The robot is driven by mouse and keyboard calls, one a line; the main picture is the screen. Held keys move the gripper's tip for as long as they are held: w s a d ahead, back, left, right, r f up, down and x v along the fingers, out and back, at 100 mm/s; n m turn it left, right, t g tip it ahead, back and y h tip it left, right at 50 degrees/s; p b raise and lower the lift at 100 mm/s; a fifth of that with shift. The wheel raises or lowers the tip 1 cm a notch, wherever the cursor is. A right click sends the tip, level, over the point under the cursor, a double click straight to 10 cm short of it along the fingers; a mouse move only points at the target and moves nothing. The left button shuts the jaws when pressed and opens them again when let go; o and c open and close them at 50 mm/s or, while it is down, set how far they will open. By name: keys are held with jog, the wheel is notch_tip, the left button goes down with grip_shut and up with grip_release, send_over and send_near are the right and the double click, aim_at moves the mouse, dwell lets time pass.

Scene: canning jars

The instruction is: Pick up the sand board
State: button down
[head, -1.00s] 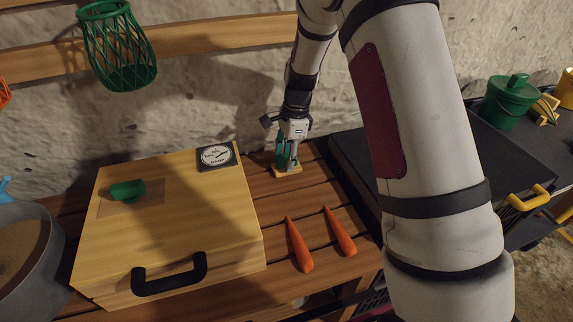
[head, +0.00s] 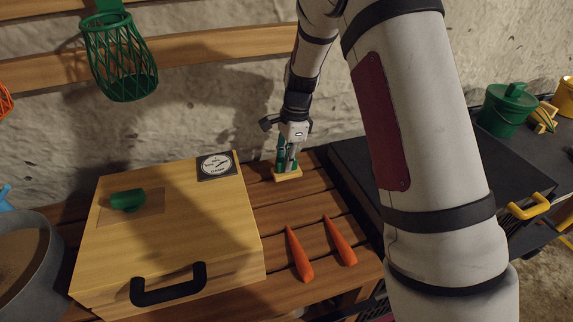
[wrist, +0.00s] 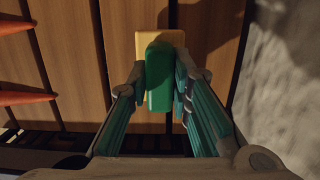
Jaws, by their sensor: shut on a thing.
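The sand board is a small pale wooden block (head: 288,176) with a green grip on top, at the back of the slatted table, right of the wooden box. In the wrist view its green grip (wrist: 159,80) stands between the fingers, with the pale block (wrist: 174,37) showing beyond it. My gripper (head: 287,160) points down and is shut on the green grip. The fingers hide part of the board in the head view. I cannot tell whether its base touches the slats.
A wooden box (head: 225,222) with a black handle and a green piece on its lid stands at left. Two orange carrot-shaped things (head: 299,254) lie in front. A dark case (head: 360,170) is close at right. A green basket (head: 121,62) hangs at upper left.

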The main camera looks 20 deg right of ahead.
jog(key=shift+s+d+r, duration=0.15)
jog(key=shift+s+r, duration=0.1)
jog(key=shift+r, duration=0.25)
jog(key=shift+s+d+r, duration=0.15)
jog(key=shift+s+r, duration=0.05)
jog(key=shift+r, duration=0.25)
jog(key=s+d+r, duration=0.1)
jog(key=s+d, duration=0.6)
jog(key=s, duration=0.5)
jog(key=shift+s+d+r+p, duration=0.15)
jog(key=shift+s+d+p, duration=0.2)
jog(key=shift+s, duration=0.05)
